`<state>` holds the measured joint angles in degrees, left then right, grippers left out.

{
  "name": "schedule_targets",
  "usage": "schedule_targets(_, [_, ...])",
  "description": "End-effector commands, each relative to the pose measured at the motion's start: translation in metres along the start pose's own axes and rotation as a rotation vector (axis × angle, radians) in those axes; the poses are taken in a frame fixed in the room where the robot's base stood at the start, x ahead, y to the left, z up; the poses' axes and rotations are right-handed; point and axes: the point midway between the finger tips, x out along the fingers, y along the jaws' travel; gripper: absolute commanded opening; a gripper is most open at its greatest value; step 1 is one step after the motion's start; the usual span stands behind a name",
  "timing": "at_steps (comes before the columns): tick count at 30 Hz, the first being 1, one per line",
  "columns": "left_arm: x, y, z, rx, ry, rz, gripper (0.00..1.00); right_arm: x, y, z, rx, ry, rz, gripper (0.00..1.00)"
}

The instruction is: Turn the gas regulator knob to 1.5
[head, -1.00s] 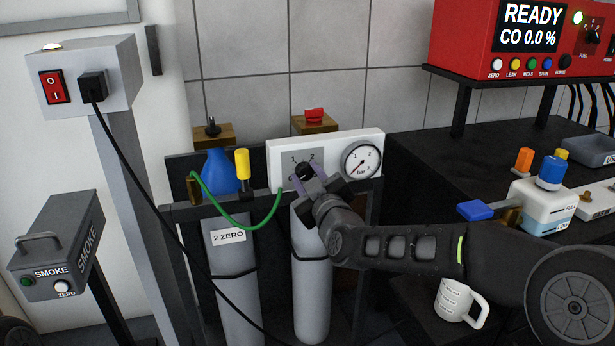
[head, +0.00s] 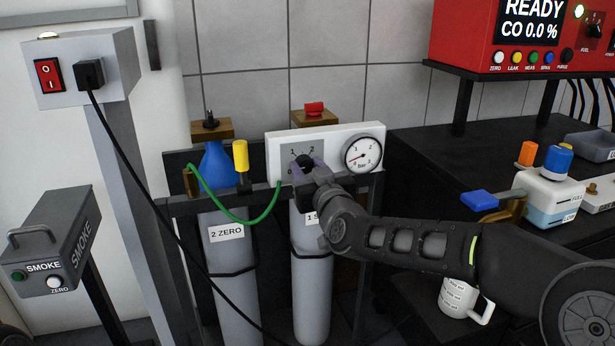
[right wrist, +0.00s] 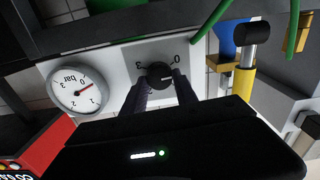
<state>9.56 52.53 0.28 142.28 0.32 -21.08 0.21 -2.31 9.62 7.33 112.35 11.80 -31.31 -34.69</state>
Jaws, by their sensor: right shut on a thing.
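The regulator knob (head: 304,161) is black and round, on a grey dial plate in a white panel (head: 340,135). My right gripper (head: 306,167) is shut on it, with a finger on either side. In the right wrist view the knob (right wrist: 159,76) sits between the fingertips, upside down. Its white mark points right, just past the 0 side; the exact reading is unclear. The round pressure gauge (head: 362,155) beside it has a red needle between 0 and 1. The gripper partly hides the dial numbers. My left gripper is not in view.
A green hose (head: 238,218) hangs left of the panel, near a yellow-handled valve (head: 241,156). Grey cylinders (head: 231,255) stand below. To the right are a dark bench (head: 430,150), a white container (head: 545,196) and a mug (head: 459,297).

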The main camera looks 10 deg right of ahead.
Motion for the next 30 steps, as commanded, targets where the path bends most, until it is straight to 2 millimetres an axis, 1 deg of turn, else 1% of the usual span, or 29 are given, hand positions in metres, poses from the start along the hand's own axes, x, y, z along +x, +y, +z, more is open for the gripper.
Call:
schedule_targets(1, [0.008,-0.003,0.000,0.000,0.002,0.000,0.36,0.000,0.000,0.004,0.044,0.001,0.000,0.00])
schedule_targets(3, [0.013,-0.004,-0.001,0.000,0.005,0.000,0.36,0.000,0.000,0.004,0.111,0.000,-0.001,0.00])
schedule_targets(21, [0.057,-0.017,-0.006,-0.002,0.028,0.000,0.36,0.000,0.002,0.005,0.683,-0.001,0.000,0.00])
schedule_targets(30, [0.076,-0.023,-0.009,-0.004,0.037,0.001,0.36,0.000,0.002,0.005,0.966,0.000,-0.001,0.00])
